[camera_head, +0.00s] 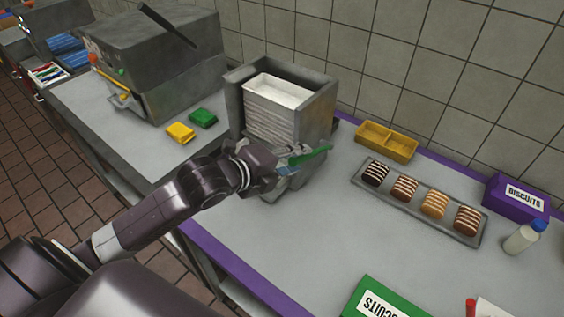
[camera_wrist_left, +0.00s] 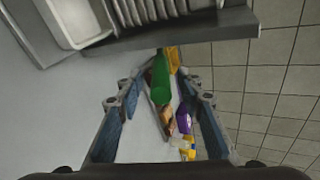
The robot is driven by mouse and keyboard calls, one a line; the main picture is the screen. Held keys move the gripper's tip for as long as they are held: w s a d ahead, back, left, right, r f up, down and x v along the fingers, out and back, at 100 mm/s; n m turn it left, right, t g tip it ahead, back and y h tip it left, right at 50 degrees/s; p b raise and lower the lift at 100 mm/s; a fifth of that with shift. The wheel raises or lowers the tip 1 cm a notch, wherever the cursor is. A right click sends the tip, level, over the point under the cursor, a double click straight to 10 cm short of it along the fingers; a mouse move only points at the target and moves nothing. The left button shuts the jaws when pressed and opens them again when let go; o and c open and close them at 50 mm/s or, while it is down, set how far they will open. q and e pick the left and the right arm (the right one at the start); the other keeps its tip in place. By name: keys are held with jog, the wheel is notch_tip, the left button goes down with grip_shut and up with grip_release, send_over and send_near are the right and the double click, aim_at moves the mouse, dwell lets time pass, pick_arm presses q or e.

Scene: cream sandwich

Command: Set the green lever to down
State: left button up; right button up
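The green lever (camera_head: 312,156) sticks out to the right from the lower front of the grey dispenser (camera_head: 316,118), tilted slightly upward toward its free end. My left gripper (camera_head: 276,168) is at the dispenser's front, close beside the lever, and hides its inner end. In the left wrist view, the green lever (camera_wrist_left: 160,78) shows between the spread blue-padded fingers of the left gripper (camera_wrist_left: 162,88), with gaps on both sides. I cannot tell how far beyond the fingertips it lies. My right gripper is not in view.
A tray of striped biscuits (camera_head: 408,214), a yellow divided container (camera_head: 387,140) and a purple biscuit box (camera_head: 515,196) stand right of the dispenser. A green box (camera_head: 380,300) is at the front. Yellow (camera_head: 180,132) and green (camera_head: 203,117) pieces lie left. The counter between is clear.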

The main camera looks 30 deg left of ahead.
pick_arm(q)
jog(key=v, duration=0.6)
jog(key=shift+s+r, duration=0.25)
jog(key=shift+s, duration=0.1)
